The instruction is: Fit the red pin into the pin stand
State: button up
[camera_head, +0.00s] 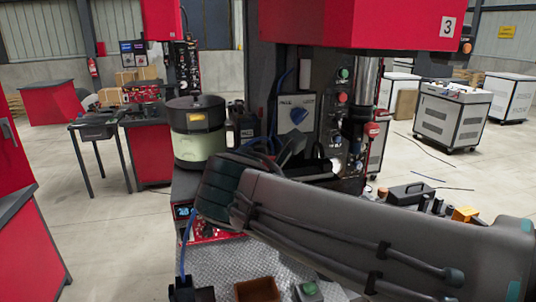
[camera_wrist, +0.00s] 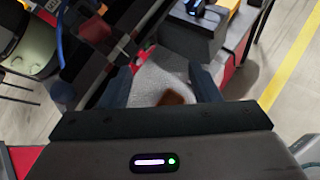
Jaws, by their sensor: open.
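My gripper (camera_wrist: 163,78) shows in the wrist view with its two dark fingers wide apart. Nothing is held between them. Beyond them lie a pale grey surface and a blurred brown patch. In the head view my arm crosses the lower right, and I cannot make out the fingertips there. I cannot pick out the red pin or the pin stand for certain in either view; my arm hides part of the work area.
The bowl feeder (camera_head: 198,125) stands left of the red machine (camera_head: 350,25). A checker-plate surface (camera_head: 215,262) lies in front, with a brown bin (camera_head: 257,289) and a green-button box (camera_head: 308,291) near its edge. A black-handled case (camera_head: 410,193) and small parts stand behind my arm.

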jog(key=a+r+n+t, duration=0.3)
jog(key=a+r+n, duration=0.2)
jog(key=r, duration=0.1)
jog(key=p, duration=0.2)
send_near(268, 157)
jog(key=shift+y, duration=0.4)
jog(key=x, duration=0.5)
jog(key=shift+d, duration=0.35)
jog(key=shift+p+x, duration=0.35)
jog(key=shift+x, duration=2.25)
jog(key=shift+a, duration=0.1)
jog(key=c, duration=1.1)
jog(key=shift+c, duration=0.3)
notch_tip(268, 157, up, 18)
jog(key=p, duration=0.2)
jog(key=shift+s+a+f, duration=0.1)
